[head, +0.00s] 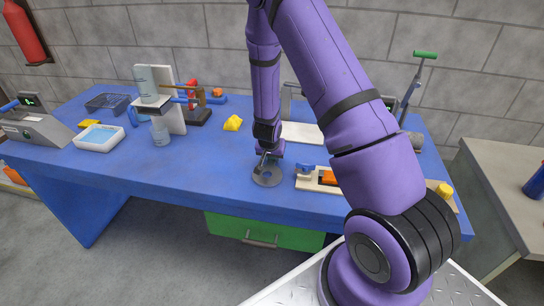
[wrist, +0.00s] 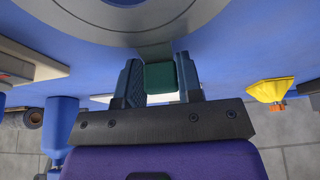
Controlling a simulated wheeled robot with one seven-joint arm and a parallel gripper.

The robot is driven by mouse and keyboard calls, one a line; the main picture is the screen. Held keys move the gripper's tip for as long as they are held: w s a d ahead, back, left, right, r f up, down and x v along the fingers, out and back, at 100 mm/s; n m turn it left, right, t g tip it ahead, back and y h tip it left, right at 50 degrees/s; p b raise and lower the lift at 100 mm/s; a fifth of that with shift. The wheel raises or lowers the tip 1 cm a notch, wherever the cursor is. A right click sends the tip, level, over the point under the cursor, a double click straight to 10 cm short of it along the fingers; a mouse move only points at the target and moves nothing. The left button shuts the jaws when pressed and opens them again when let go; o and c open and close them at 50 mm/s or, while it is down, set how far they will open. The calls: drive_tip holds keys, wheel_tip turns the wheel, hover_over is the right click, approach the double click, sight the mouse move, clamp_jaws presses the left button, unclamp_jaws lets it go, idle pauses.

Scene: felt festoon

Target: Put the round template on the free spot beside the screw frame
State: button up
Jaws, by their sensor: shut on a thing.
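The round template is a dark grey ring (head: 269,175) with a hole, near the front edge of the blue table. It also shows large at the top of the wrist view (wrist: 150,22). My gripper (head: 267,155) is at its back edge, its fingers (wrist: 160,80) shut on the template's small teal grip block. The template lies flat, at or just above the tabletop; I cannot tell if it touches. A likely screw frame, with a green T-handle (head: 425,54) and grey posts, stands at the back right, largely hidden behind my arm.
A wooden board with a blue-and-orange clamp (head: 307,170) lies close right of the template. A yellow piece (head: 233,123) is behind left. A white stand (head: 172,105), a white tray (head: 99,137) and a scale-like device (head: 37,126) fill the left. The front middle-left of the blue table (head: 205,165) is clear.

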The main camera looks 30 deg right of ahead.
drive_tip(key=shift+f, duration=0.1)
drive_tip(key=o, duration=1)
